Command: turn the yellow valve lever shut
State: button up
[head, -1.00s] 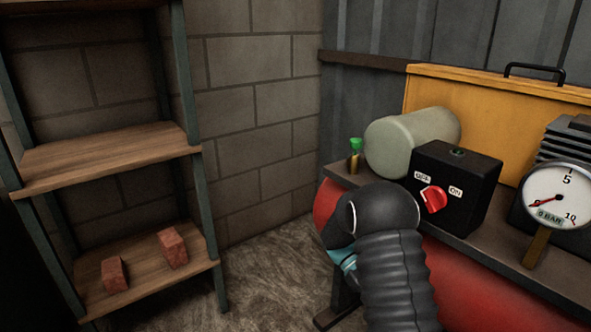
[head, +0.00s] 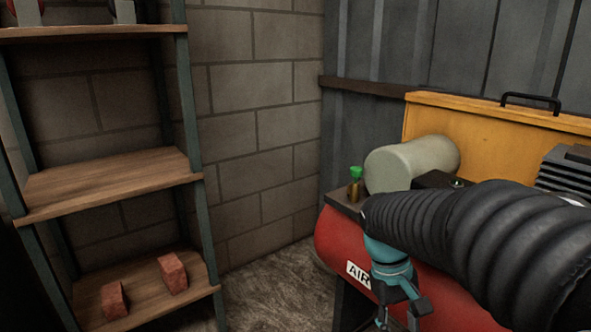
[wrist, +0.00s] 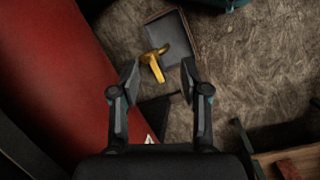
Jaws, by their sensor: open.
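The yellow valve lever (wrist: 153,64) shows in the wrist view, just beyond my gripper and roughly between its fingertips. It has a short rounded top and a straight arm pointing down in the picture. My gripper (wrist: 158,77) is open and empty, with one finger on each side of the lever's lower end in the picture. I cannot tell the depth between them, and no contact shows. In the head view my gripper (head: 398,318) points down in front of the red air tank (head: 335,243). The lever does not show there.
The red tank (wrist: 60,75) fills the left of the wrist view. A dark flat plate (wrist: 177,45) lies behind the lever. On the tank's top stand a green-capped brass fitting (head: 355,185) and a grey cylinder (head: 412,163). A shelf (head: 110,183) stands left; open floor lies between.

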jog(key=s+a+r+m+t+y+p, duration=0.1)
jog(key=s+a+r+m+t+y, duration=0.1)
jog(key=s+r+t, duration=0.4)
jog(key=shift+s+a+r+t, duration=0.25)
jog(key=shift+s+a+t, duration=0.6)
jog(key=shift+s, duration=0.75)
jog(key=shift+s+d, duration=0.1)
jog(key=shift+d, duration=0.15)
jog(key=shift+c, duration=0.4)
dwell(0.3)
